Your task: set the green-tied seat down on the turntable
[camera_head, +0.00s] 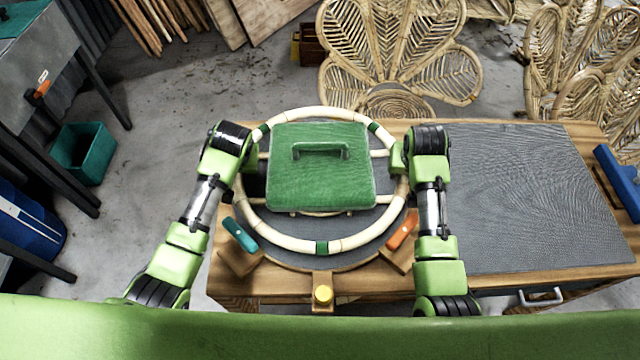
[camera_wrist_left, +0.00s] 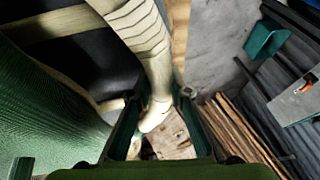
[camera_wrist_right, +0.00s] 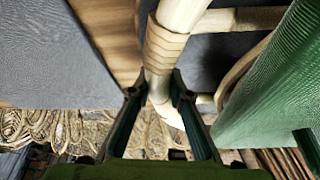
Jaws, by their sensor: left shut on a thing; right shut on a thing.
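The green-tied seat is a pale rattan ring (camera_head: 290,243) with dark green ties and crossbars. It lies over the dark round turntable (camera_head: 385,240) on the workbench; I cannot tell if they touch. A green block with a handle (camera_head: 320,185) sits over the ring's middle. My left gripper (camera_head: 250,165) is shut on the ring's left side; the left wrist view shows the rattan (camera_wrist_left: 145,40) between its fingers (camera_wrist_left: 157,115). My right gripper (camera_head: 400,162) is shut on the right side; the right wrist view shows the rattan (camera_wrist_right: 165,45) between its fingers (camera_wrist_right: 157,95).
A grey mat (camera_head: 530,200) covers the bench's clear right side. Rattan chair backs (camera_head: 400,50) stand behind the bench.

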